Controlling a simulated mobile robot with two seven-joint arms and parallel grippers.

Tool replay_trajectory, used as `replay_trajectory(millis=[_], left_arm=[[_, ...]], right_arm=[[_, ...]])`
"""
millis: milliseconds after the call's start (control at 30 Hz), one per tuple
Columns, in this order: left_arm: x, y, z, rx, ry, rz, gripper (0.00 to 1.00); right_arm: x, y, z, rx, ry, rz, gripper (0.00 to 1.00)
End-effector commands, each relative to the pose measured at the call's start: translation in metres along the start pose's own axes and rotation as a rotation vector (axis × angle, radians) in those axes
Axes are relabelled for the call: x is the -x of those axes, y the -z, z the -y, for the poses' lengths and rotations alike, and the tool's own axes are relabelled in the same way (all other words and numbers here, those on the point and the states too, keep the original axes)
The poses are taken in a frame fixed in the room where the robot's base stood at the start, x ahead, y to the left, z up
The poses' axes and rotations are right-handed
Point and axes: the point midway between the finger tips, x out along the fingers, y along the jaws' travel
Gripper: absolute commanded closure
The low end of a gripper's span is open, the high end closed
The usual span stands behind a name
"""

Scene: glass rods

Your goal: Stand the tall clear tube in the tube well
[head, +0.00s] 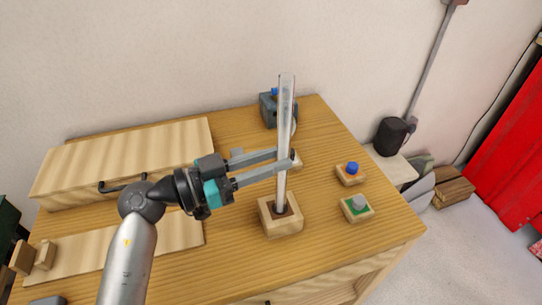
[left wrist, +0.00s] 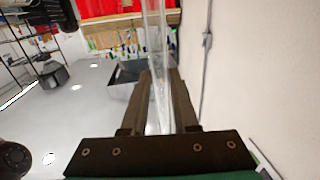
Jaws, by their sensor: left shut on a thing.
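The tall clear tube (head: 286,105) stands about upright in the head view. My left gripper (head: 287,159) is shut on it, with its two fingers around the tube's middle. The tube's lower end meets the dark square opening of the tube well, a light wooden block (head: 280,230) on the table. I cannot tell how deep the end sits in the opening. In the left wrist view the clear tube (left wrist: 154,35) runs up between the fingers of my left gripper (left wrist: 158,85). My right gripper is not in view.
A grey-blue box (head: 268,113) stands behind the tube. A long wooden box (head: 130,155) with a handle is at left. The table's front right is clear.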

Motion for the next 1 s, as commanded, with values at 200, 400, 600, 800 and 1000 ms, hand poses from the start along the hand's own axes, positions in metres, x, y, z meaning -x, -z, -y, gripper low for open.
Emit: replay_trajectory(millis=[200,400,600,800,1000], left_arm=[[0.0000,-0.0004,0.0000,0.000,0.000,-0.001,1.00],[0.0000,-0.0034,-0.0001,0.000,0.000,-0.001,1.00],[0.0000,-0.0073,-0.0002,0.001,-0.001,-0.001,1.00],[-0.0001,-0.0087,-0.0001,0.000,0.000,-0.001,0.61],[0.0000,-0.0090,-0.0001,0.000,0.000,0.000,0.60]], right_arm=[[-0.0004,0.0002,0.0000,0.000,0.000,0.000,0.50],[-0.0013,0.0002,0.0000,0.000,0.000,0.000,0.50],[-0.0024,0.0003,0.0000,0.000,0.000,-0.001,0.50],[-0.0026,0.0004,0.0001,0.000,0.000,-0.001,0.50],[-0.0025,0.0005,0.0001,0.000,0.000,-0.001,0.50]])
